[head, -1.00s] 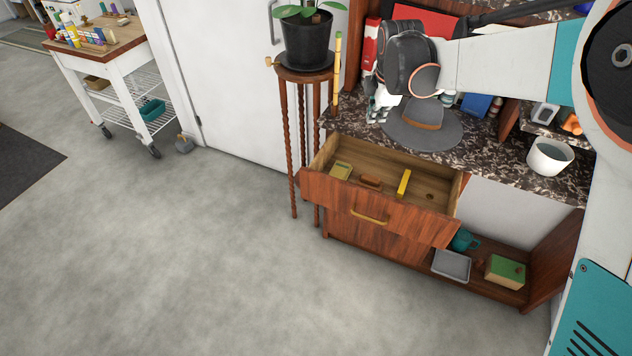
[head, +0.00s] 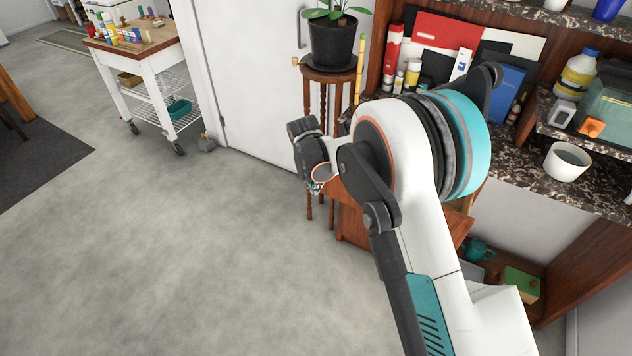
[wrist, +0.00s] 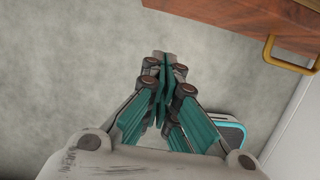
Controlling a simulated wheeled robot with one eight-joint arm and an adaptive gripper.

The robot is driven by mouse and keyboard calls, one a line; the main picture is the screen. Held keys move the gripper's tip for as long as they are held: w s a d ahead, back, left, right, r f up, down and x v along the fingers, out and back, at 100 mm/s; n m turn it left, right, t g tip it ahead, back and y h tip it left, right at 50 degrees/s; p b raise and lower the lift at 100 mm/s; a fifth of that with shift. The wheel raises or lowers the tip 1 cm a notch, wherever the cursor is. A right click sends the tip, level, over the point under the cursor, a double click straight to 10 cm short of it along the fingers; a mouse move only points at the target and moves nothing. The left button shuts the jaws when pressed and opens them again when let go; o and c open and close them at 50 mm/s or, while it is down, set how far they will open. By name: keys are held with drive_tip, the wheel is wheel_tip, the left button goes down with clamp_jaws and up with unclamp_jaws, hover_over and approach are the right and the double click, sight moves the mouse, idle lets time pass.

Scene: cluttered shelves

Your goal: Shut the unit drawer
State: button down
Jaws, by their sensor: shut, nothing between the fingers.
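The unit drawer (head: 457,226) has a reddish-brown wooden front. In the head view my arm hides most of it, including its inside, and only parts of the front show beside the arm. In the wrist view the drawer front (wrist: 265,18) crosses the top right corner, with its brass handle (wrist: 284,52) at the right edge. My gripper (wrist: 164,64) is shut and empty. It is apart from the drawer front, over the grey floor to the left of the handle in that view. In the head view the fingers are mostly hidden by my wrist.
A plant stand (head: 328,76) with a black pot (head: 333,44) stands close left of the unit. The marble counter (head: 520,150) holds bottles, a white pot (head: 567,161) and other items. The lower shelf holds a green box (head: 521,284). Open floor lies left and in front.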

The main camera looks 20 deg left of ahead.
drive_tip(key=w+f+b, duration=0.2)
drive_tip(key=w+f, duration=0.2)
drive_tip(key=w, duration=0.1)
drive_tip(key=shift+w+d+f, duration=0.15)
drive_tip(key=shift+d+f, duration=0.05)
drive_tip(key=shift+f, duration=0.2)
drive_tip(key=shift+w, duration=0.1)
